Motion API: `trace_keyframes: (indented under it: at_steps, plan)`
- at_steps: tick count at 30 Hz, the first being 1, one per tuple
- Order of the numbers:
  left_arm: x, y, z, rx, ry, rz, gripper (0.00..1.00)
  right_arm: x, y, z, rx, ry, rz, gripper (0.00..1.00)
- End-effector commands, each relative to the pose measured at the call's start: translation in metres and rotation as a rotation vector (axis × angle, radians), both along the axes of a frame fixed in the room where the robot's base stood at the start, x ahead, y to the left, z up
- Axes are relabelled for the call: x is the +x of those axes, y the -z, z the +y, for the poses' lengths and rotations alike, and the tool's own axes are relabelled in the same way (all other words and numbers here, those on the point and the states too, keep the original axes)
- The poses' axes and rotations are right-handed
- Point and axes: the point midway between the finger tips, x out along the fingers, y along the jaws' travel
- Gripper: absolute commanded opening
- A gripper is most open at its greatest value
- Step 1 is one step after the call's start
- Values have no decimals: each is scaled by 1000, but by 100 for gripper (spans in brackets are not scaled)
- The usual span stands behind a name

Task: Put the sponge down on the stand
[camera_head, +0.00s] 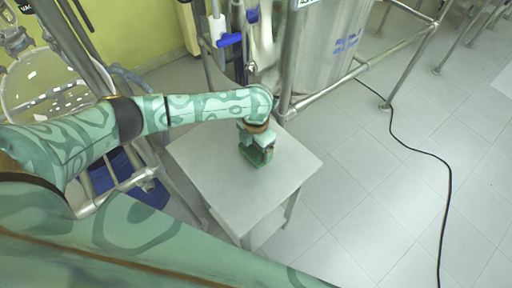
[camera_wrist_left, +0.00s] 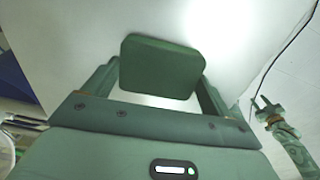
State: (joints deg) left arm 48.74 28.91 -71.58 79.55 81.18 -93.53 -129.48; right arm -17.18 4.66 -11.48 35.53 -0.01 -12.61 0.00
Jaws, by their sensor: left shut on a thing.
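The stand (camera_head: 205,160) is a small grey metal table with a flat square top. My left gripper (camera_head: 257,152) is over the middle of its top, pointing down. In the left wrist view, a dark green sponge (camera_wrist_left: 160,68) with rounded corners sits between the two fingers of the left gripper (camera_wrist_left: 155,85), which is shut on it. In the head view the sponge is mostly hidden by the gripper. It is low over the top; I cannot tell whether it touches. My right gripper (camera_wrist_left: 262,106) shows small in the left wrist view, fingers apart and empty, away from the stand.
A steel vessel (camera_head: 325,50) in a pipe frame stands behind the stand. A glass vessel (camera_head: 45,85) is at the far left. A black cable (camera_head: 445,165) lies on the tiled floor at the right. The stand's top around the gripper is clear.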

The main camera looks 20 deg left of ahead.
Motion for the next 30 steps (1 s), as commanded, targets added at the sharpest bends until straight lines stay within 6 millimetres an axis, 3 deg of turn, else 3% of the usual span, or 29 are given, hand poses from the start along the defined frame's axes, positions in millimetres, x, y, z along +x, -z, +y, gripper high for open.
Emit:
trace_keyframes:
  at_steps: [12,13,14,21,26,30]
  plan:
    - [0,9,-1,-1,0,0,67,-1,4,0,0,0,2,36]
    - [0,8,-1,-1,0,0,93,-1,3,0,-1,0,2,36]
    - [0,8,-1,-1,0,0,100,-1,3,0,-1,0,2,36]
    - [0,7,-1,-1,0,0,100,0,2,0,0,1,1,36]
    - [1,-13,0,-1,0,-4,100,1,-6,0,0,1,-3,36]
    - [1,-48,0,-1,1,-5,100,4,-19,1,1,1,-9,36]
